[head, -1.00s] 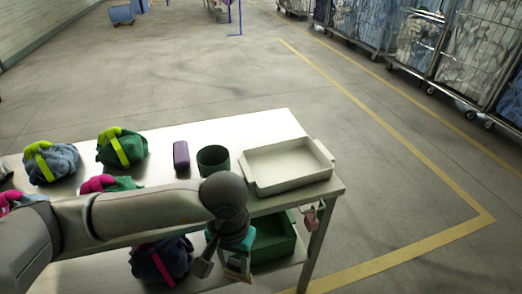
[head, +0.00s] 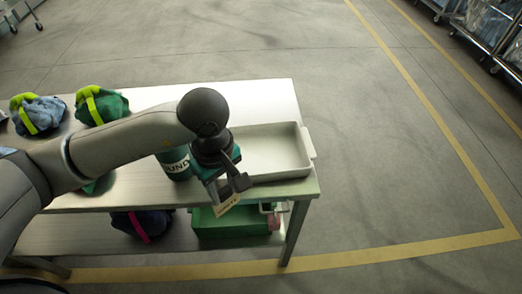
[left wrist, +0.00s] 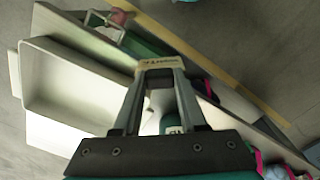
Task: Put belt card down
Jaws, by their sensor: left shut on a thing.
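My left gripper (head: 230,190) is shut on a small pale card (head: 229,204), which hangs tilted at its fingertips by the table's front edge, left of the white tray. My right gripper is not in view.
The white tray (head: 303,153) stands at the right end of the table (head: 255,92). A dark green lettered container (head: 176,165) is partly behind my arm. Bundled bags (head: 104,106) lie at left. A green crate (head: 225,228) is on the lower shelf.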

